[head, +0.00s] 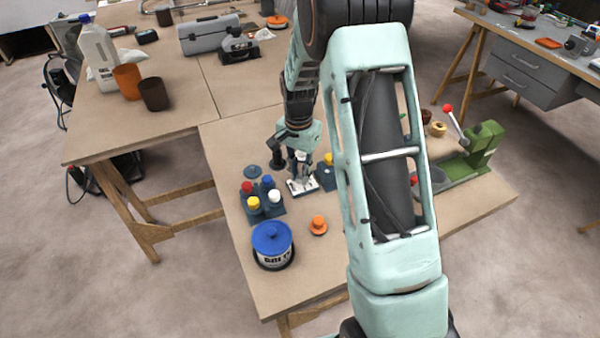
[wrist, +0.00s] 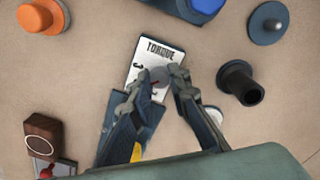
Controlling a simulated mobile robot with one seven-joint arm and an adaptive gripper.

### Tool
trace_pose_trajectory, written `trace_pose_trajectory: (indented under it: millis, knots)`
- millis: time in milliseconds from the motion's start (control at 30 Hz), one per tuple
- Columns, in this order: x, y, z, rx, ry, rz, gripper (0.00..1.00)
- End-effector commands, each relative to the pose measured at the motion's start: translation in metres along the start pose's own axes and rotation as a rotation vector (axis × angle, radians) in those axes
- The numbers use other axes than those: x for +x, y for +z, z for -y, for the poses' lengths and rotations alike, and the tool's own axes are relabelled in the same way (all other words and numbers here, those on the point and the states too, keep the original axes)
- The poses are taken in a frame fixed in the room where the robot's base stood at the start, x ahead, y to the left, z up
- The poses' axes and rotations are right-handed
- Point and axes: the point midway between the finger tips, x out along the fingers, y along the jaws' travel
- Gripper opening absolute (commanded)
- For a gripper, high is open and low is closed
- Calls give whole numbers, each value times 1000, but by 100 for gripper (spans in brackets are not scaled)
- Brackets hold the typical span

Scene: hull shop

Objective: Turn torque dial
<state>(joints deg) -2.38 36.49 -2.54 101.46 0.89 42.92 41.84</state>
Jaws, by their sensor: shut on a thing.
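The torque dial is a small round greyish knob (wrist: 159,76) on a white plate marked TORQUE (wrist: 150,55), with a red mark on it. In the wrist view my gripper (wrist: 156,86) has its two fingers on either side of the knob and is shut on it. The fingers hide the plate's lower part and some of its numbers. In the head view the white plate (head: 301,187) lies on the table under my gripper (head: 299,176), and the knob is too small to make out.
A dark rack with coloured caps (head: 262,212), a blue-lidded tub (head: 272,240) and an orange knob (head: 318,226) stand close by. A dark hollow cylinder (wrist: 240,82) and a blue disc (wrist: 268,23) lie right of the plate. A green press (head: 483,145) stands farther right.

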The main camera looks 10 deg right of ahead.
Motion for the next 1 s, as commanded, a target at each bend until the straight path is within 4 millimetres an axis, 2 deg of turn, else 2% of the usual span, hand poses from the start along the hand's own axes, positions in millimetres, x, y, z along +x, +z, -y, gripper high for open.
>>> trace_pose_trajectory:
  millis: [267, 1000]
  knots:
    - [0, 0, 0, -114, 0, -3, 0]
    - [-1, 0, 0, -679, -1, -16, 0]
